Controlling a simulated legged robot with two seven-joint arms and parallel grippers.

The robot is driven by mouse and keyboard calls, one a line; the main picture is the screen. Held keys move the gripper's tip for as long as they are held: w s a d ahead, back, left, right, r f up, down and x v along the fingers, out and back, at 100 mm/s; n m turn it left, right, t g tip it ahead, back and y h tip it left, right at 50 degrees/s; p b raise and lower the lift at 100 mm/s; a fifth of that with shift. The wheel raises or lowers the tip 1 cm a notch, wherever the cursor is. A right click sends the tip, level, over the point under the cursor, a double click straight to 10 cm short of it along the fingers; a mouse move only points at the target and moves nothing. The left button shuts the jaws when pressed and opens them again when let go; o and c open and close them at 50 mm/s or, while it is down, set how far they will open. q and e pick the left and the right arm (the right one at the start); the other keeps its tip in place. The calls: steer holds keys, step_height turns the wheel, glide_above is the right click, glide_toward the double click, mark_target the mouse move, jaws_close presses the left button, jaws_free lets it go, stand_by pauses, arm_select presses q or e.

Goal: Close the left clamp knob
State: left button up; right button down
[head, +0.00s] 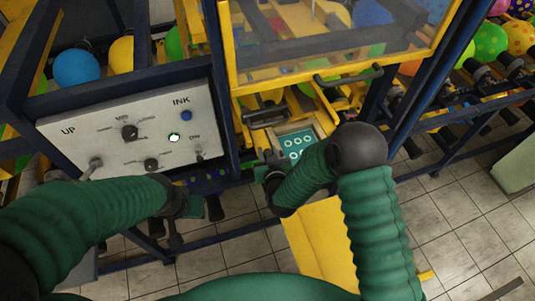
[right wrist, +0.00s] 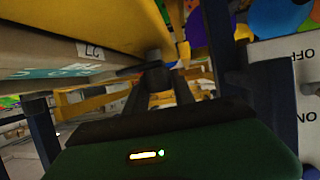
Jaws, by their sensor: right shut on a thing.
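The teal plate (head: 297,143) with white rings sits in the yellow machine, near the middle of the head view. My right gripper (head: 268,163) is at the left side of this plate. In the right wrist view its fingers (right wrist: 170,95) are shut around a small dark part (right wrist: 155,76), which appears to be the left clamp knob, under a grey plate edge. The fingers hide much of the knob. My left gripper (head: 197,207) hangs below the control panel, apart from the plate; its jaw opening is unclear.
A white control panel (head: 130,125) with dials and a lit button stands at left. A yellow-framed clear guard (head: 330,45) is above the plate, with a black handle (head: 350,77) beneath it. A yellow chute (head: 322,245) lies below. Blue frame bars border the work area.

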steer(key=shift+m+h, duration=0.4)
steer(key=shift+h, duration=0.1)
steer(key=c, duration=1.1)
jaws_free()
steer(key=shift+s, duration=0.1)
steer(key=shift+o, duration=0.2)
steer(key=shift+a, duration=0.1)
steer(key=shift+s, duration=0.1)
steer(key=p+v, duration=0.4)
steer(key=v, duration=1.2)
steer(key=shift+s, duration=0.35)
